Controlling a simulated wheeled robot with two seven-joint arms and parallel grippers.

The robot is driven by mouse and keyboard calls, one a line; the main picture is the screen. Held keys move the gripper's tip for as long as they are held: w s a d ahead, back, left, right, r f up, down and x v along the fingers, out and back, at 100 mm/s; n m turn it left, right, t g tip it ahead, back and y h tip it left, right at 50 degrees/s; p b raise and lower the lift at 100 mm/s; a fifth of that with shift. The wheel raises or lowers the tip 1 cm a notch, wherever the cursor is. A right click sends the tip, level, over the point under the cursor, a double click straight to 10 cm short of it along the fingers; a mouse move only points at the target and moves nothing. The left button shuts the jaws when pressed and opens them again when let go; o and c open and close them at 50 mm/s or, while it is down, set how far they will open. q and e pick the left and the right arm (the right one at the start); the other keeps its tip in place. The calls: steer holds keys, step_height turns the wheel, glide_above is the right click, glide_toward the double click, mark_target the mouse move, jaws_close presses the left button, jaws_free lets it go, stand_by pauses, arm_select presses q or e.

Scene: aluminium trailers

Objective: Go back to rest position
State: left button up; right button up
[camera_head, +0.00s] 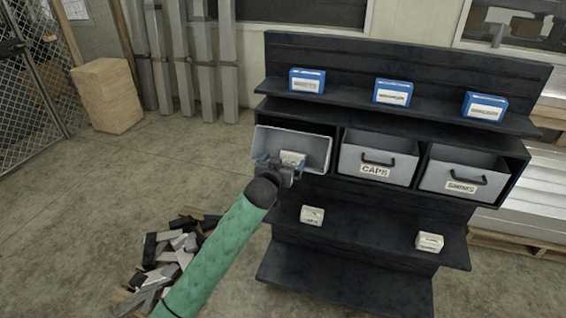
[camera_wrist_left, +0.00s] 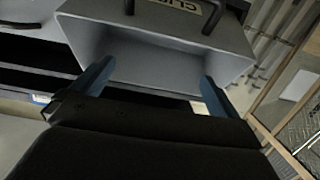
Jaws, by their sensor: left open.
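My left arm comes in from below, and its gripper (camera_head: 283,170) is in front of the left grey bin (camera_head: 310,142) of the dark shelf unit. The gripper covers the lower front of that bin, and a white patch shows just above the fingers. In the left wrist view, two blue fingers (camera_wrist_left: 155,85) are spread apart with nothing visible between them. The grey bin (camera_wrist_left: 150,45) is just beyond them, with a dark handle and a partly cut-off label starting "CLI". I cannot tell whether the fingers touch the bin. My right gripper does not show.
The shelf unit (camera_head: 400,60) also holds bins labelled "CAPS" (camera_head: 378,150) and "SHIMS" (camera_head: 463,167). Blue boxes (camera_head: 393,93) stand above and white boxes (camera_head: 312,215) below. Scrap metal (camera_head: 170,255) lies beside my arm. Open floor (camera_head: 70,190) lies to the left.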

arm_select(q)
steer(key=s+a+f+g+y, duration=0.1)
steer(key=s+a+f+g, duration=0.15)
steer(key=s+f, duration=0.65)
steer(key=s+a+f+n+g+y, duration=0.15)
steer(key=s+a+f, duration=0.25)
steer(key=f, duration=1)
steer(key=s+a+f+g+y, duration=0.1)
steer(key=s+a+f+g, duration=0.2)
steer(key=s+f, duration=0.6)
steer(key=s+a+f+g, duration=0.3)
steer(key=s+f, duration=0.8)
steer(key=s, duration=0.4)
steer(key=s+a+f+g, duration=0.3)
steer(key=s+f, duration=0.8)
steer(key=s, duration=0.5)
steer(key=shift+a+f+g+y, duration=0.2)
steer(key=shift+a+g+y, duration=0.2)
steer(key=shift+a, duration=0.2)
steer(key=shift+w, duration=0.15)
steer(key=shift+f, duration=0.1)
